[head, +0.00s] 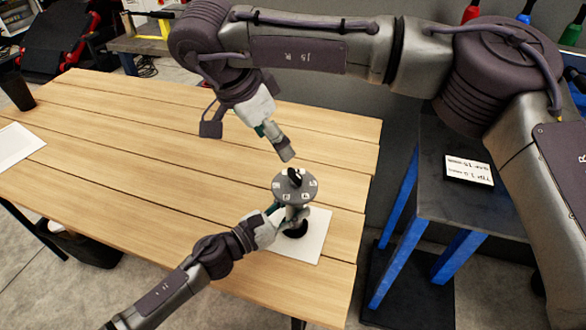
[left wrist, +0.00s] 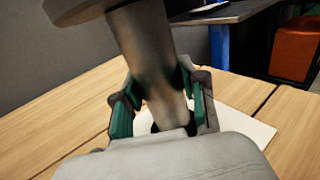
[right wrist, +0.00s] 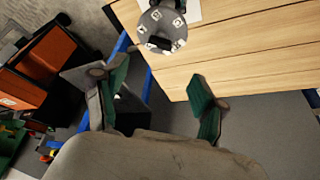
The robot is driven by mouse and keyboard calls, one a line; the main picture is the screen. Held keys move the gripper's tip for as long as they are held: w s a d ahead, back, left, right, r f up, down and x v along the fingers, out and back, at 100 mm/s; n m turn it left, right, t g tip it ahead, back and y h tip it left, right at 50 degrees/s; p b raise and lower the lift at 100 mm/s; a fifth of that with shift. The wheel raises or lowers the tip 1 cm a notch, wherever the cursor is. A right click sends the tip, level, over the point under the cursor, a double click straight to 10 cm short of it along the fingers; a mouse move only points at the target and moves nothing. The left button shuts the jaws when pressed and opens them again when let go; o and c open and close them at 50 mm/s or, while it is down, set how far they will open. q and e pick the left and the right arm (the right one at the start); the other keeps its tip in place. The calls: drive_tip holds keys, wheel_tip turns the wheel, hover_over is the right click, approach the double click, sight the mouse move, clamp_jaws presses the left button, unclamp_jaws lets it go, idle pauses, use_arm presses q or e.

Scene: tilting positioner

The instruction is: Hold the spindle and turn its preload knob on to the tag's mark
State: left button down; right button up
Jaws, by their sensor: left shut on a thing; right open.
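The spindle is a grey upright post (left wrist: 145,60) on a white sheet (head: 313,240) at the table's near right edge. On its top is a grey round dial (head: 280,190) with several white marks and a black knob (head: 294,174). My left gripper (head: 286,220) is shut around the post below the dial. My right gripper (head: 284,152) is open and empty, above and behind the dial in the head view. In the right wrist view its fingers (right wrist: 162,95) are apart from the dial (right wrist: 165,25). A tag (head: 469,170) with printed text, too small to read surely, lies on the grey bench.
The wooden table (head: 150,150) is mostly clear. A black cup (head: 17,92) and a white sheet (head: 15,145) are at its left. The grey bench (head: 440,205) with blue legs stands to the right, under my right arm.

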sight(294, 172)
drive_tip(key=x, duration=1.1)
drive_tip(key=shift+f, duration=0.1)
drive_tip(key=c, duration=1.1)
drive_tip(key=shift+c, duration=0.2)
drive_tip(key=m+g, duration=0.1)
drive_tip(key=m, duration=0.2)
drive_tip(key=m+g, duration=0.1)
drive_tip(key=m, duration=0.1)
drive_tip(key=shift+w+a+m+h, duration=0.1)
drive_tip(key=shift+m+h, duration=0.2)
drive_tip(key=shift+m, duration=0.1)
drive_tip(key=m+g, duration=0.2)
drive_tip(key=m, duration=0.3)
drive_tip(key=shift+w+m, duration=0.1)
drive_tip(key=shift+m, duration=0.3)
drive_tip(key=shift+m+g, duration=0.3)
